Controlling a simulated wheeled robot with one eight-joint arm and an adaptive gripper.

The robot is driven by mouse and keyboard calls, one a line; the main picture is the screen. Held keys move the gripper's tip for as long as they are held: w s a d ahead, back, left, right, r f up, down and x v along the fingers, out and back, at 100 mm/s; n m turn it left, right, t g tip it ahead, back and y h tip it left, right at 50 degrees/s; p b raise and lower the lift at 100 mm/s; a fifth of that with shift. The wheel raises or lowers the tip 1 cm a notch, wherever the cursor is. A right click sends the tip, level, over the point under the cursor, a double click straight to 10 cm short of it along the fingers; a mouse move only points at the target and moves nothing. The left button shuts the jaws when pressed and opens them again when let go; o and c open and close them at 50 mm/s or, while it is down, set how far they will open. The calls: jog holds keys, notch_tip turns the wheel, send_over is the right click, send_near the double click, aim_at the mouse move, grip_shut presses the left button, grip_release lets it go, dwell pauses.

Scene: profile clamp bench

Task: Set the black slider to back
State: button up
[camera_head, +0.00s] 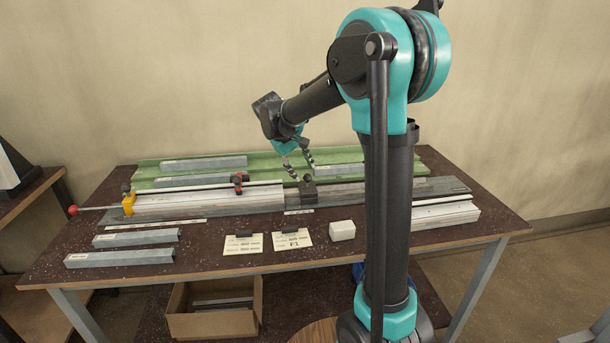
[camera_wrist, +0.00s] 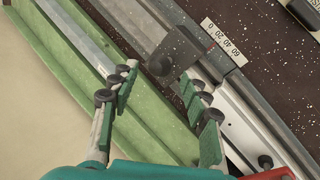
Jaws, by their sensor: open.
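The black slider (camera_head: 308,190) is a dark block on the long rail of the bench, right of the rail's middle. In the wrist view, the slider (camera_wrist: 178,48) with its round dark knob lies just beyond my fingertips. My gripper (camera_head: 300,166) is open and empty, above and just behind the slider, over the edge of the green tray. In the wrist view, the two fingers of my gripper (camera_wrist: 158,76) are spread apart. I cannot tell whether a finger touches the slider. A white scale strip (camera_wrist: 222,42) with numbers lies beside the rail.
The green tray (camera_head: 148,170) behind the rail holds several grey profiles. A red and black clamp (camera_head: 238,182) and a yellow block (camera_head: 128,203) are on the rail to the left. Cards (camera_head: 292,238) and a white block (camera_head: 342,230) lie in front.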

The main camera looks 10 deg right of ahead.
aim_at(306, 175)
jog(key=shift+x, duration=1.55)
grip_shut()
